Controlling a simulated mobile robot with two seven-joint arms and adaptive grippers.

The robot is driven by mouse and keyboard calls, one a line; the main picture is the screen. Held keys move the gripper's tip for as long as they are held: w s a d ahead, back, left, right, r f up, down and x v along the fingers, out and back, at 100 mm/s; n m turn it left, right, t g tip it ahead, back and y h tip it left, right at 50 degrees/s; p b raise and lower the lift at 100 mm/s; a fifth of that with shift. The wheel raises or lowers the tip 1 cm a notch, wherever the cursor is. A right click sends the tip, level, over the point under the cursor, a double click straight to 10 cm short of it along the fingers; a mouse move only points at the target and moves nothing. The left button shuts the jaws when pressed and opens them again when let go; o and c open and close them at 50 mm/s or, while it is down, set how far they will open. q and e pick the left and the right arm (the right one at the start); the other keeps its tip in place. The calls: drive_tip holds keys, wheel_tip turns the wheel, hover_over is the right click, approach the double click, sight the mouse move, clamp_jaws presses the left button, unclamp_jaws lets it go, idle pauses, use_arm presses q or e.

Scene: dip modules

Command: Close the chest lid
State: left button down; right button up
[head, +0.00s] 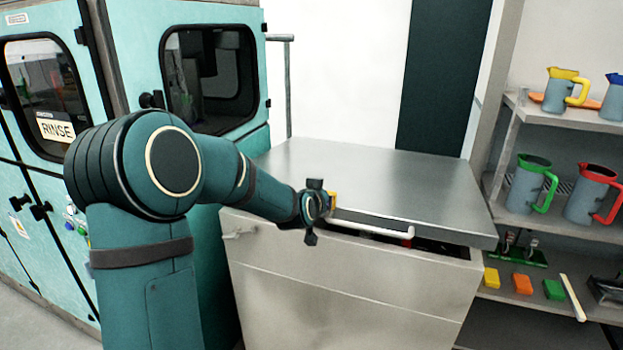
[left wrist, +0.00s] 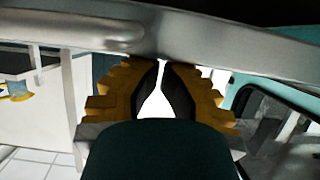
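The chest (head: 340,285) is a pale metal cabinet with a grey steel lid (head: 390,180) on top. The lid sits slightly raised at the front, with a dark gap under its right front edge. A pale bar handle (head: 375,229) runs along the front of the lid. My left gripper (head: 332,203) is at the lid's front edge, by the handle's left part. In the left wrist view, the yellow fingers (left wrist: 163,66) come together at their tips just by the lid edge (left wrist: 225,50), with nothing visible between them. Whether they touch the lid is unclear. My right gripper is not in view.
A teal machine (head: 215,80) with dark windows stands to the left of the chest. A shelf unit (head: 565,120) with several jugs and coloured blocks stands close on the right. A wall is behind the chest. The lid's top is bare.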

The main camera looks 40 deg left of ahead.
use_arm(q)
wheel_tip(320, 180, down, 8)
drive_tip(key=s+b, duration=0.1)
drive_tip(key=shift+s+d+f, duration=0.15)
drive_tip(key=shift+s+d, duration=0.2)
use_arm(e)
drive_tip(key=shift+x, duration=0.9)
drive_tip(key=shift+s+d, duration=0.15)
use_arm(q)
wheel_tip(320, 180, up, 6)
drive_tip(key=p, duration=0.2)
drive_tip(key=s+d+f, duration=0.2)
drive_tip(key=s+f, duration=0.1)
drive_tip(key=s, duration=0.5)
drive_tip(key=shift+s+d, duration=0.15)
drive_tip(key=shift+d, duration=0.2)
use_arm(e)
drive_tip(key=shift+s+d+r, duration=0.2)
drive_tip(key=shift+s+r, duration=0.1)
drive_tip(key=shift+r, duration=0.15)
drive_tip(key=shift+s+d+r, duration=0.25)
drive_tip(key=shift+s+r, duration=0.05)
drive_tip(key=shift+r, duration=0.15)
